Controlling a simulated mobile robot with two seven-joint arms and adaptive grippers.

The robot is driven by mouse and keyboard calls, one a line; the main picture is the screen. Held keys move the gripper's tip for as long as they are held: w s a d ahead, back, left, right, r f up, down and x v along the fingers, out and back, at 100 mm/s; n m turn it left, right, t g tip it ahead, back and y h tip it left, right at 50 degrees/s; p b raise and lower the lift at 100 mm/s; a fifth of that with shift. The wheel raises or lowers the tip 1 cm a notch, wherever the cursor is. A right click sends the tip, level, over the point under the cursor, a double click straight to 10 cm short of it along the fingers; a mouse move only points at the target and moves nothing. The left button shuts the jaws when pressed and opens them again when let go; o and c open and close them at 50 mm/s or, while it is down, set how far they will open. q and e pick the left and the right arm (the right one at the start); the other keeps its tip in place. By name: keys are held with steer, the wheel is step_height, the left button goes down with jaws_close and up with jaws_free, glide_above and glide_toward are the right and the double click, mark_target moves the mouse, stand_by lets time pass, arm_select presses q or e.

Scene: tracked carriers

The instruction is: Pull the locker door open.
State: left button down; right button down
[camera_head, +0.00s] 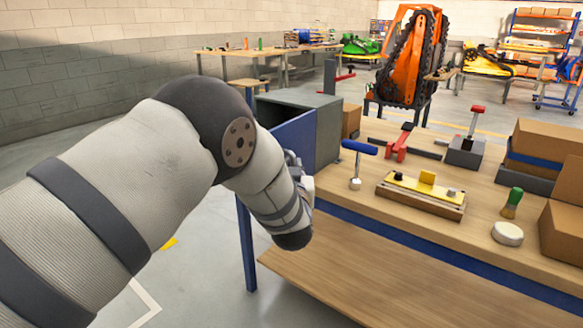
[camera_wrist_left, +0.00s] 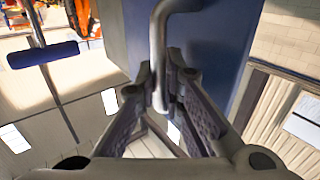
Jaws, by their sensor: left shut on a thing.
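The locker is a grey box (camera_head: 328,128) on the far left end of the workbench, with a blue door (camera_head: 294,138) on its front. The door also fills the upper middle of the left wrist view (camera_wrist_left: 215,45). A bent grey metal handle (camera_wrist_left: 158,45) stands out from the door. My left gripper (camera_wrist_left: 160,88) is shut on the handle, one finger on each side of the bar. In the head view my left gripper (camera_head: 298,172) is at the door, partly hidden by my forearm, which also hides the door's lower left.
The workbench (camera_head: 400,212) holds a blue-handled T-shaped tool (camera_head: 358,150), a yellow-topped fixture (camera_head: 425,188), a red clamp (camera_head: 399,144), a green-handled tool (camera_head: 512,200), a white disc (camera_head: 507,233) and cardboard boxes (camera_head: 548,138). The floor left of the bench is open.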

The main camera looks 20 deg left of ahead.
arm_select(q)
steer(key=shift+d, duration=0.15)
stand_by(0.3)
steer(key=c, duration=2)
jaws_free()
steer(key=shift+w, duration=0.1)
steer(key=shift+o, duration=0.2)
steer(key=v, duration=1.2)
